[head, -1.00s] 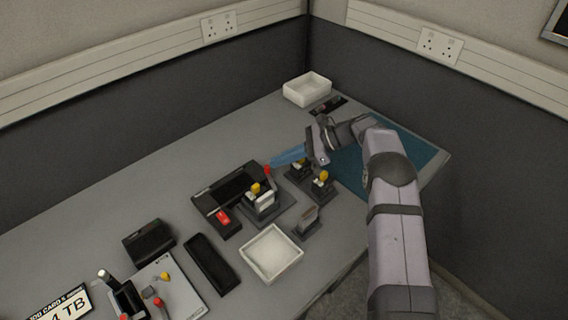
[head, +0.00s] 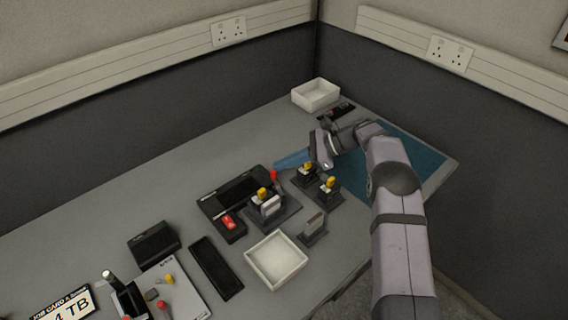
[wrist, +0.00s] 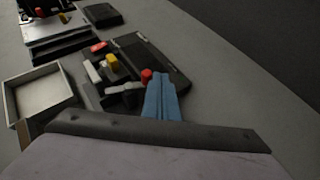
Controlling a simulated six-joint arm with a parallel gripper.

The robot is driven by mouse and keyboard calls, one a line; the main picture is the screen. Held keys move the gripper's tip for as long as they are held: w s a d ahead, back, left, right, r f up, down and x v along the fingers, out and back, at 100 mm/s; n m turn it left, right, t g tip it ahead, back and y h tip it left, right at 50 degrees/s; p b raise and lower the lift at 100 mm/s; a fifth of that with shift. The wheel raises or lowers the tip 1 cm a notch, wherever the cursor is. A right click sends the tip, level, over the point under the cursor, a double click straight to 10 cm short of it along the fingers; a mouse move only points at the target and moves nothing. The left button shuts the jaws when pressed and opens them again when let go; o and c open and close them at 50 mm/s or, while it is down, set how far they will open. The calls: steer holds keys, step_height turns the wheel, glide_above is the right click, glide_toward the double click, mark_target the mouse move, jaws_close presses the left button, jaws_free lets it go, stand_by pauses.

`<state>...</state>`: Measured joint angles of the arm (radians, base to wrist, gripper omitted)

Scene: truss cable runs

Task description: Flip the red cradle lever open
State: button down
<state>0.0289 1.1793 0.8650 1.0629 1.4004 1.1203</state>
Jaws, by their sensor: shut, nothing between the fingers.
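The red cradle lever (head: 274,175) stands up at the back right of a dark cradle base (head: 288,214), which also carries a yellow-topped lever and a pale block. In the wrist view the lever's red knob (wrist: 146,75) shows just left of my fingertips. My gripper (head: 280,164) has blue fingers, shut and empty, reaching in from the right just behind the red knob. It also shows in the wrist view (wrist: 155,78). The fingers look very close to the knob; I cannot tell whether they touch it. The lever's lower part is partly hidden in the wrist view.
Two yellow-topped fixtures (head: 328,187) stand right of the cradle, close under my wrist. A black tray (head: 212,203) and a red-switch box (head: 231,229) lie left. A white tray (head: 254,272) is in front. The back left table is clear.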

steer(key=shift+s, duration=0.1)
steer(key=shift+s+d+f+p, duration=0.25)
steer(key=shift+s+f+p, duration=0.1)
steer(key=shift+s+p, duration=0.25)
stand_by(0.3)
steer(key=shift+d, duration=0.15)
steer(key=w+b+v, duration=0.1)
steer(key=b+v, duration=0.1)
steer(key=v, duration=0.5)
steer(key=shift+r, duration=0.4)
steer(key=shift+s, duration=0.15)
